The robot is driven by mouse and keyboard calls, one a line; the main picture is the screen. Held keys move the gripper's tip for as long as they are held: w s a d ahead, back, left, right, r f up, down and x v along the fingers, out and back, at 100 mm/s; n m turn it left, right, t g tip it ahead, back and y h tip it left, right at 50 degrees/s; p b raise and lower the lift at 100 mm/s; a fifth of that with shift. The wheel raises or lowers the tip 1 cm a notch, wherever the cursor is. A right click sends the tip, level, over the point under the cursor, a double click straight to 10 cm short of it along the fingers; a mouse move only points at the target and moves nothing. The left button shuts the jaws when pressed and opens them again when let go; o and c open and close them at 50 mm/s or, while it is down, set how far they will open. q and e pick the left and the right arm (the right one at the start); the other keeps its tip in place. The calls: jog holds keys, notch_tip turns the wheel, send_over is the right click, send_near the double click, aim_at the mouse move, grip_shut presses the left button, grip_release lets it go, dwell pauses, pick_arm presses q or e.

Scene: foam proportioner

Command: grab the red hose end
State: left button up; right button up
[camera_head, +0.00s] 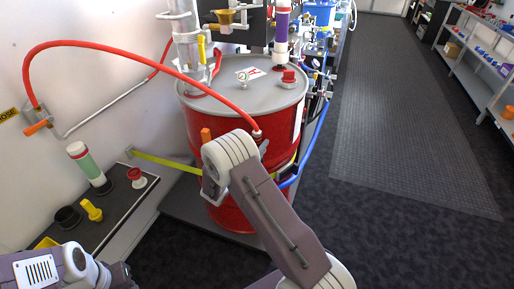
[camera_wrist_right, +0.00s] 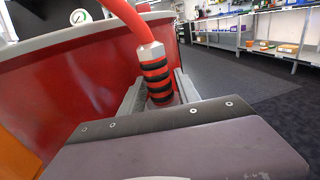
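The red hose (camera_head: 130,48) arches from a fitting on the left wall over the red drum (camera_head: 225,130) and down to the drum's front. Its end (camera_wrist_right: 156,74) has a metal collar and a black-and-red banded grip. In the right wrist view this grip stands almost upright between the two grey fingers of my right gripper (camera_wrist_right: 160,92), which lie close against both its sides. The lower tip of the hose end is hidden behind the gripper body. In the head view my right wrist hides most of the fingers. My left arm shows at the bottom left, its fingers out of view.
A low bench (camera_head: 118,204) with a green-and-white cylinder (camera_head: 86,165), a yellow piece (camera_head: 91,210) and a red knob (camera_head: 136,177) stands left of the drum. A blue hose (camera_head: 312,140) runs down the drum's right side. The floor to the right is clear, up to shelves (camera_head: 484,82).

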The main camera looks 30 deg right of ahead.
aim_at(254, 136)
grip_shut()
jog(key=shift+r, duration=0.1)
jog(key=shift+r, duration=0.25)
notch_tip(254, 136, up, 4)
jog(key=shift+p, duration=0.6)
jog(key=s+d+r+p, duration=0.1)
jog(key=s+d+r, duration=0.4)
jog(key=s, duration=0.5)
jog(key=shift+s+r, duration=0.3)
jog(key=shift+r, duration=0.4)
